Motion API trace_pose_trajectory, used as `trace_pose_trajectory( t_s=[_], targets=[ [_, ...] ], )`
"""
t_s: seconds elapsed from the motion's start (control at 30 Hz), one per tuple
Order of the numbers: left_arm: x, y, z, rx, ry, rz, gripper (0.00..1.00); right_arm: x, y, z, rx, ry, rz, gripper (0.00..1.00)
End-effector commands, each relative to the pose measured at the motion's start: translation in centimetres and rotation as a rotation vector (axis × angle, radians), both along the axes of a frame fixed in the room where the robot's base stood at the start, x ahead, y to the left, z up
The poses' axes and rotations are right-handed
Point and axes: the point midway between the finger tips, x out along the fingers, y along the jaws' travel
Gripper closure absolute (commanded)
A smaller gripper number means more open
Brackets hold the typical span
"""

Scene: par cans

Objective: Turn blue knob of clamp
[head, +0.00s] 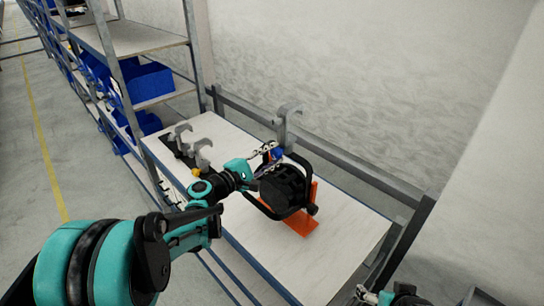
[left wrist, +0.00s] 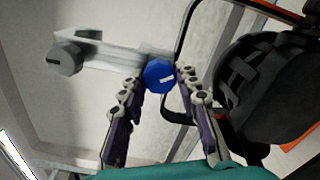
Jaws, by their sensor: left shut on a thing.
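The blue knob (head: 277,154) sits on the grey clamp (head: 288,125) above the black par can (head: 285,190). In the left wrist view the blue knob (left wrist: 159,75) has a white mark on its face, and the clamp's grey arm (left wrist: 115,52) runs left from it to a grey knob (left wrist: 65,59). My left gripper (head: 268,162) reaches in from the left, its fingertips on either side of the blue knob and shut on it. My right gripper (head: 370,296) shows only partly at the bottom edge; its finger opening is unclear.
The par can stands on an orange support (head: 302,223) on a pale table (head: 345,245). Other grey clamps (head: 203,152) stand at the table's far left end. A metal rail (head: 350,172) runs behind the table. Shelves with blue bins (head: 150,82) stand at the back left. The table's near right is clear.

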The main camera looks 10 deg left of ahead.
Motion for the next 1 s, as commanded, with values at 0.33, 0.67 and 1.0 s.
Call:
trace_pose_trajectory(
  t_s=[0.33,0.67,1.0],
  targets=[
    [-0.01,0.02,-0.01,0.275,-0.181,0.0,0.98,0.0,0.0,-0.22,0.0,0.0,0.0,0.22],
    [-0.01,0.01,0.02,0.537,-0.354,0.0,0.98,0.0,0.0,-0.36,0.0,0.0,0.0,0.22],
    [-0.02,-0.02,0.06,0.806,-0.532,0.0,0.98,0.0,0.0,-0.47,0.0,0.0,0.0,0.22]
  ],
)
